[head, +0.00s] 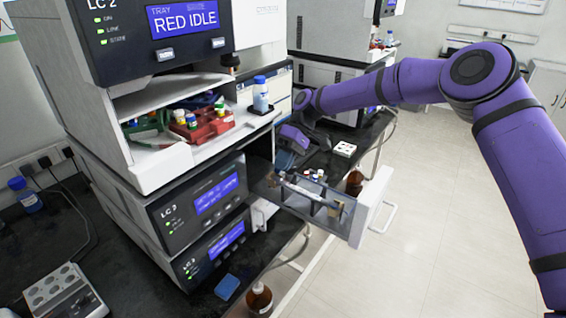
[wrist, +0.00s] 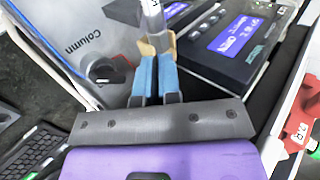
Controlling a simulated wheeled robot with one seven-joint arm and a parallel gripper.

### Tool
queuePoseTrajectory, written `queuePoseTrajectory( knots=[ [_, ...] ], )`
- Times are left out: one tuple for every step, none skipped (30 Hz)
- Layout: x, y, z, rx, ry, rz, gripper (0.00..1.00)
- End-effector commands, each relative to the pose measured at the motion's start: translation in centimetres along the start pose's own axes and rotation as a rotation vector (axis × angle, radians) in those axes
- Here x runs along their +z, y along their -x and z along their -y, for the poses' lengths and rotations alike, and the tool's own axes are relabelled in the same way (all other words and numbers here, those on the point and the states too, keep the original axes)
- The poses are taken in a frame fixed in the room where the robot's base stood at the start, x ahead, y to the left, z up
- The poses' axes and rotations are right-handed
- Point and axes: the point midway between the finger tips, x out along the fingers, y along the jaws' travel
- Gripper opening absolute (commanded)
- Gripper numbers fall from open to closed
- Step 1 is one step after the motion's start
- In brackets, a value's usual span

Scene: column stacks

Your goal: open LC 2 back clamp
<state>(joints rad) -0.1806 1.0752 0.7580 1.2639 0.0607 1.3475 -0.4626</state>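The LC 2 stack (head: 120,110) fills the left of the head view, with a screen reading RED IDLE. A clear-sided column drawer (head: 345,225) sticks out from its lower right side. A pale column (head: 300,189) lies lengthwise in it; in the wrist view the column (wrist: 153,14) shows its labelled body. A tan clamp (wrist: 148,47) sits around the column at my fingertips; which clamp it is cannot be read. My gripper (wrist: 156,60) has its blue fingers close together with a narrow gap, right at the clamp. Whether they grip it is unclear. In the head view the fingertips are hard to make out.
An open tray holds a red vial rack (head: 200,125) and a blue-capped bottle (head: 261,95) above the drawer. A white vial block (head: 344,149) is on the dark bench behind it. Brown bottles (head: 259,298) stand low beside the bench. The floor at right is clear.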

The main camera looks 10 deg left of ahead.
Motion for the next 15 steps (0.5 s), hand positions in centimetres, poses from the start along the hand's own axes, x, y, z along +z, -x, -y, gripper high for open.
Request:
queuePoseTrajectory(
  knots=[
    [0.08, -0.05, -0.10, -0.001, -0.001, 0.002, 0.00],
    [0.08, -0.05, -0.10, -0.001, -0.001, 0.002, 0.00],
    [0.08, -0.05, -0.10, -0.001, -0.001, 0.002, 0.00],
    [0.09, -0.06, -0.11, -0.001, -0.001, 0.002, 0.00],
    [0.09, -0.06, -0.11, -0.001, -0.002, 0.002, 0.00],
    [0.09, -0.07, -0.11, 0.000, -0.002, 0.003, 0.00],
    [0.10, -0.07, -0.11, 0.000, -0.002, 0.003, 0.00],
    [0.10, -0.08, -0.12, 0.000, -0.002, 0.003, 0.00],
    [0.10, -0.08, -0.12, 0.000, -0.002, 0.003, 0.12],
    [0.10, -0.08, -0.11, 0.000, -0.002, 0.003, 0.18],
    [0.09, -0.08, -0.11, 0.000, -0.002, 0.003, 0.25],
    [0.09, -0.08, -0.10, 0.000, -0.002, 0.003, 0.30],
    [0.08, -0.07, -0.09, 0.000, -0.001, 0.002, 0.30],
    [0.07, -0.07, -0.08, 0.000, -0.001, 0.002, 0.30],
    [0.07, -0.07, -0.07, 0.000, -0.001, 0.002, 0.30]
  ],
)
